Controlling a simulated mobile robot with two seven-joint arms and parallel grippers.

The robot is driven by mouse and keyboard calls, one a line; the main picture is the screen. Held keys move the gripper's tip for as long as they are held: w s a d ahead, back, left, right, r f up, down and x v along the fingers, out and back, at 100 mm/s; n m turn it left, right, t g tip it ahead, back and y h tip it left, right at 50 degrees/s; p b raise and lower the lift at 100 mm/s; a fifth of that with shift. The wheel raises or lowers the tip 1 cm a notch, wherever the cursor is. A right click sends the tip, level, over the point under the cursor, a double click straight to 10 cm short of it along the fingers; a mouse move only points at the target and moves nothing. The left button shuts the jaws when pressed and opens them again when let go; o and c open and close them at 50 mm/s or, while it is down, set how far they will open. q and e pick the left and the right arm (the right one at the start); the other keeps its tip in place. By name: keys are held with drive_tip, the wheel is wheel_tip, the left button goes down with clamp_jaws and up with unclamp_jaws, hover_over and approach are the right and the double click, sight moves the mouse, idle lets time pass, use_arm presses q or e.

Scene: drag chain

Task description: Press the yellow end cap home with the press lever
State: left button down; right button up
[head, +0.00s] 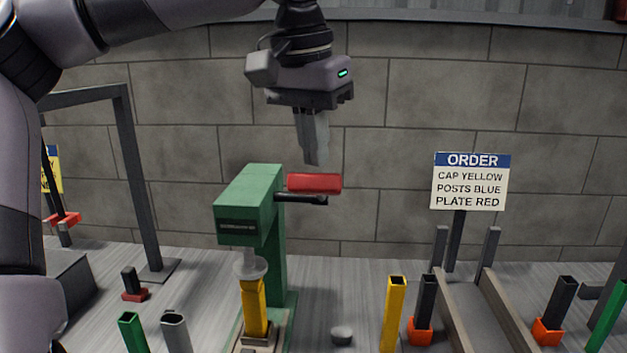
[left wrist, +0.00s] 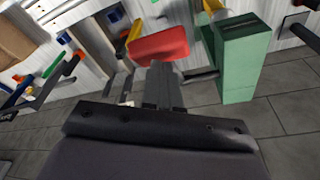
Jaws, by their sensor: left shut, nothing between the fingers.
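The green press (head: 248,205) stands left of centre in the head view; it also shows in the left wrist view (left wrist: 240,58). Its lever has a red grip (head: 314,183) on the right side, seen large in the left wrist view (left wrist: 158,45). Under the press's round grey ram (head: 250,268), a yellow upright piece (head: 254,308) stands in a holder; I cannot tell the cap from its post. My left gripper (head: 316,160) is shut and empty, pointing down just above the red grip. Whether the fingertips touch it is unclear. My right gripper is not in view.
An order sign (head: 470,182) reads cap yellow, posts blue, plate red. A yellow post (head: 394,312) and black posts in orange holders stand to the right. Green (head: 131,332) and grey (head: 176,330) posts stand front left. A dark frame (head: 130,165) stands at left.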

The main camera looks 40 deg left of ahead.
sight(314, 174)
use_arm(q)
drive_tip(key=shift+f, duration=1.35)
drive_tip(key=shift+s+d+f+b, duration=0.2)
drive_tip(key=shift+s+f+b, duration=0.1)
drive_tip(key=shift+f, duration=0.35)
drive_tip(key=shift+s+d+f+b, duration=0.2)
drive_tip(key=shift+f+b, duration=0.1)
drive_tip(key=shift+f, duration=0.3)
drive_tip(key=shift+s+d+f+b, duration=0.15)
drive_tip(key=shift+f+b, duration=0.2)
drive_tip(key=shift+f, duration=0.3)
wheel_tip(314, 174, up, 4)
drive_tip(key=p, duration=0.3)
drive_tip(key=shift+f, duration=0.25)
wheel_tip(314, 174, up, 11)
drive_tip(key=shift+f, duration=0.1)
